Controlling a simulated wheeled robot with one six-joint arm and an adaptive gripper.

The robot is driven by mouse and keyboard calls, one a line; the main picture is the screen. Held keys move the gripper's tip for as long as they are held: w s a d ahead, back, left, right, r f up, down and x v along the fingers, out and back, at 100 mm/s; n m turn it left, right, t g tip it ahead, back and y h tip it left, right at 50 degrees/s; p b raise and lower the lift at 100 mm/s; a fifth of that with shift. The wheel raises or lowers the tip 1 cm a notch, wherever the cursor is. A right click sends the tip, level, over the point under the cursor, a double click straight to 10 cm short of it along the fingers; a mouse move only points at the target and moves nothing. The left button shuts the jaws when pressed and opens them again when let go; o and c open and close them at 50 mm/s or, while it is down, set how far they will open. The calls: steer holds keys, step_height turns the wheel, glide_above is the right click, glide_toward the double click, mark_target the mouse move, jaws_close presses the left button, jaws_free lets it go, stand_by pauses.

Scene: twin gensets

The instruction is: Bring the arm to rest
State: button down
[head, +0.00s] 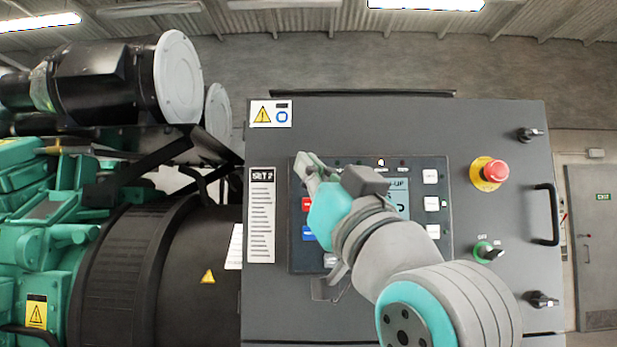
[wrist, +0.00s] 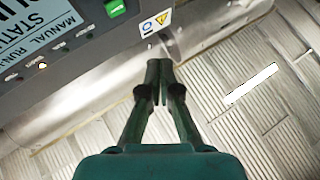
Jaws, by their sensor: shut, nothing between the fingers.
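My arm reaches up from the lower right in the head view, in front of the grey control cabinet (head: 400,125). My gripper (head: 303,167) is at the left part of the control panel (head: 460,240), whose screen and buttons it partly hides. In the wrist view my gripper (wrist: 159,70) shows its two dark fingers together at the tips with nothing between them. The fingertips lie below the panel's edge in that view, over a grey background. I cannot tell the exact gap between gripper and panel.
A red emergency stop (head: 495,171), a green selector switch (head: 487,251) and a black door handle (head: 546,214) stick out at the cabinet's right. A green genset engine (head: 40,250) with a black air filter (head: 95,80) stands at the left. A grey exit door (head: 597,235) is at the far right.

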stand_by(0.5)
steer(key=m+h, duration=0.2)
glide_toward(321, 259)
steer(key=w+a+r, duration=0.2)
steer(key=a+r, duration=0.2)
steer(key=r, duration=0.2)
step_height(321, 259, down, 14)
steer(key=w+d+m+h, duration=0.1)
steer(key=w+d+h, duration=0.1)
steer(key=d+h, duration=0.1)
steer(key=s+d+f+m+g+h, duration=0.1)
steer(key=s+d+f+h, duration=0.15)
steer(key=f, duration=1.05)
steer(key=s+d+f+m+g+h, duration=0.1)
steer(key=s+d+f, duration=0.3)
steer(key=f, duration=0.8)
steer(key=s+d+f+m+g+h, duration=0.1)
steer(key=s+d+f+g+h, duration=0.3)
steer(key=s+f, duration=1.3)
steer(key=s+d+f, duration=0.2)
steer(key=s, duration=1)
steer(key=s+d+f, duration=0.2)
steer(key=s, duration=1)
steer(key=shift+d+g, duration=0.3)
steer(key=shift+g, duration=0.1)
